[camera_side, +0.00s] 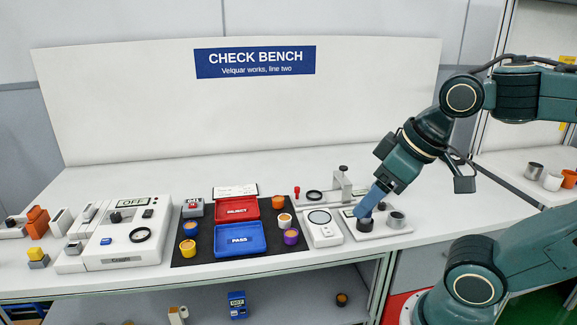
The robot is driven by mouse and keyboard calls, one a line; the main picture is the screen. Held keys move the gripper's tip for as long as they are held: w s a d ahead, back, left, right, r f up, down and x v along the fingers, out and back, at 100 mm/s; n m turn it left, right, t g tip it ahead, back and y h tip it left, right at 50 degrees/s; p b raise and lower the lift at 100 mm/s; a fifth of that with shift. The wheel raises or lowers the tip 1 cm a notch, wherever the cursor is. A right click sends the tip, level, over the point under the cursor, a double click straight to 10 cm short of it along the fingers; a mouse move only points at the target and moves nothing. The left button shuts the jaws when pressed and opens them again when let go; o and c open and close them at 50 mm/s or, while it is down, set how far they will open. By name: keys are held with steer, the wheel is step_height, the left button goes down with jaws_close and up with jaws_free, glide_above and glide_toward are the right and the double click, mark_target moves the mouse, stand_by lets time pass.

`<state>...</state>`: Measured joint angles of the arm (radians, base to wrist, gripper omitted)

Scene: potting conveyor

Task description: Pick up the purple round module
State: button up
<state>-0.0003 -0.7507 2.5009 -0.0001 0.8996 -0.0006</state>
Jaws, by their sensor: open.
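The purple round module (291,238) stands upright on the black mat, right of the blue PASS tray, with an orange-toned top. My gripper (364,212) is to its right and a little higher in the picture, pointing down over a dark round fixture (365,225) on a light plate. The blue fingers are open and seen almost edge-on, so the gap between them is hard to make out. I see nothing held in them. The purple module is clear of the gripper and in full view.
A white round module (285,221) stands close behind the purple one. The red REJECT tray (237,210) and blue PASS tray (238,240) lie to its left. A white scale-like device (323,229) stands between it and my gripper. The bench's front edge (240,272) is near.

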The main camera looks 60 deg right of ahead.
steer(key=shift+w, duration=0.1)
steer(key=shift+c, duration=0.3)
steer(key=m+g, duration=0.6)
steer(key=m, duration=0.7)
glide_above(292, 235)
step_height(292, 235, down, 11)
steer(key=shift+w+d+f+m, duration=0.1)
steer(key=shift+m, duration=0.2)
steer(key=shift+f, duration=4.3)
steer(key=shift+f, duration=0.15)
